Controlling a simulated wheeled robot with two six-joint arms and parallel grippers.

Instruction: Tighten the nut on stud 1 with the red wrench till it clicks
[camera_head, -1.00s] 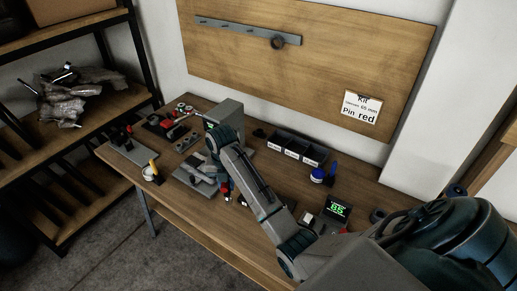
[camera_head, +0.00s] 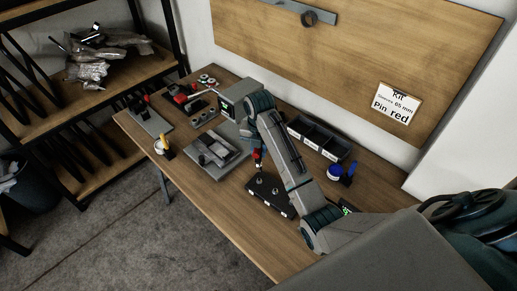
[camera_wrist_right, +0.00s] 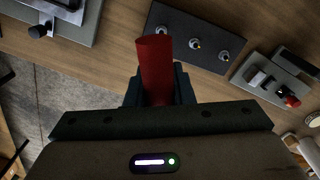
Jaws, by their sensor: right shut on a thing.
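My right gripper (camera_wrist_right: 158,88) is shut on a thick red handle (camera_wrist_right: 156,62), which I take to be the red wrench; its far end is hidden. In the head view a bit of red (camera_head: 257,155) shows under the right wrist. A dark plate (camera_head: 262,200) lies on the bench just below and in front of that gripper. My left gripper is in neither view.
On the wooden bench (camera_head: 219,217), a grey fixture (camera_head: 208,153) stands left of the plate. Dark bins (camera_head: 318,140) and a blue-topped item (camera_head: 334,172) stand behind and right. A small display (camera_head: 346,207) is partly hidden by my arm. Bare wood lies in front.

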